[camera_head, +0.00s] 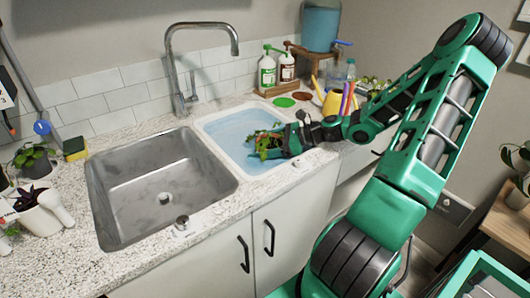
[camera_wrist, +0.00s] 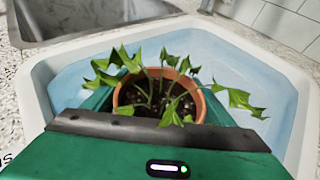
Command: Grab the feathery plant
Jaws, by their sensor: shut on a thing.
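A plant with pointed, lobed green leaves (camera_wrist: 170,82) stands in a terracotta pot (camera_wrist: 125,96) in the wrist view. My gripper (camera_wrist: 158,108) is shut on this pot, with a green finger on each side. In the head view the plant (camera_head: 266,144) and my gripper (camera_head: 288,143) are over the right part of the white, water-filled basin (camera_head: 248,168). I cannot tell whether the pot touches the water. Its leaves look broad rather than feathery, and I cannot clearly make out a feathery plant elsewhere.
An empty metal sink (camera_head: 160,180) with a tall faucet (camera_head: 180,70) lies left of the basin. Bottles (camera_head: 267,70), a blue container (camera_head: 320,27) and a yellow watering can (camera_head: 333,100) stand behind. Other plants stand at left (camera_head: 35,158) and far right (camera_head: 520,160).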

